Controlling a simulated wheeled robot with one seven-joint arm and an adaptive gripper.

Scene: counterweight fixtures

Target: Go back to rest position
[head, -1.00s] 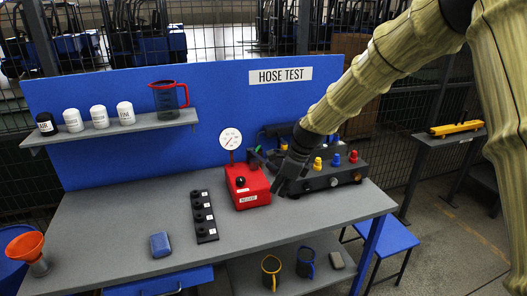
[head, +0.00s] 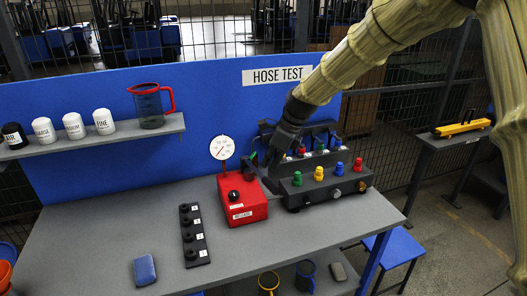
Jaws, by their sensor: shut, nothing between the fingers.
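My arm reaches in from the upper right, over the hose test bench (head: 330,222). My gripper (head: 268,180) is dark and points down between the red release box (head: 242,200) and the black manifold (head: 325,192) with coloured caps. Its fingers look shut and hold nothing that I can see. Whether it touches the box or the manifold, I cannot tell. A round white gauge (head: 222,148) stands on the red box, just left of the gripper.
A black strip with knobs (head: 194,236) and a blue block (head: 144,270) lie on the bench. The shelf (head: 90,141) holds several white canisters, a black one and a jug (head: 150,106). A yellow tool (head: 461,128) rests on a stand at right. The bench's front middle is clear.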

